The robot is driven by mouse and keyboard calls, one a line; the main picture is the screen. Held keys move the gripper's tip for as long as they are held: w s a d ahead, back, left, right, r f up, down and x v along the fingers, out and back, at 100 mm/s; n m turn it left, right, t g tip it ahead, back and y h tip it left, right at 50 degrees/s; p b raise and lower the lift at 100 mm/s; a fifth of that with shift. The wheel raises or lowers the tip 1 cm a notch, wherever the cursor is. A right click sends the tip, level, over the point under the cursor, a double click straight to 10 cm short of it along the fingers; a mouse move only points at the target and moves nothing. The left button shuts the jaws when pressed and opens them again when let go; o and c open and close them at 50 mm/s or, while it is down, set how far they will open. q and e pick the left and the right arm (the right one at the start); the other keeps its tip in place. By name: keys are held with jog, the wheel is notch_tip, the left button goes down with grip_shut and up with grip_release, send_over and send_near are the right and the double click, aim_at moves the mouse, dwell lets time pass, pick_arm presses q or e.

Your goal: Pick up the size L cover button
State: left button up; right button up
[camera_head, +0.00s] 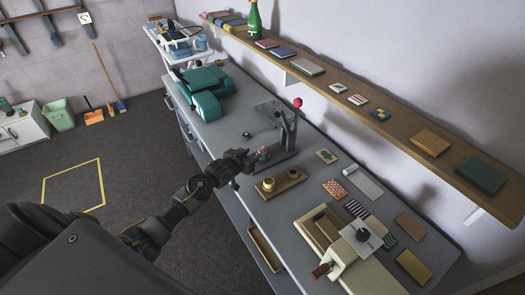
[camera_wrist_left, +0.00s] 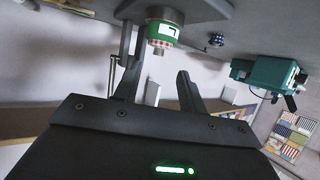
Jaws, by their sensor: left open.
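A small green and white cylinder with a red checked band, likely the size L cover button (camera_wrist_left: 162,32), shows in the left wrist view with a dark letter on its label. In the head view it is a small green spot (camera_head: 264,154) beside the press stand, partly hidden. My left gripper (camera_head: 250,160) is open and reaches in from the left, close to it at table height. In the wrist view the button lies beyond the open fingers (camera_wrist_left: 155,72), roughly between them. I cannot tell whether either finger touches it. My right gripper is not in view.
A dark press stand (camera_head: 290,130) with a red knob rises just behind the button. A wooden tray (camera_head: 280,184) with two round pieces lies in front. A teal machine (camera_head: 206,104) stands farther back. Fabric squares (camera_head: 335,188) and a wooden box (camera_head: 315,232) fill the right side.

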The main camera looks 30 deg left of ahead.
aim_at(262, 149)
pick_arm(q)
jog(key=shift+x, duration=0.95)
jog(key=shift+w, duration=0.15)
jog(key=shift+p+x, duration=0.75)
jog(key=shift+x, duration=1.65)
jog(key=shift+d, duration=0.15)
grip_shut()
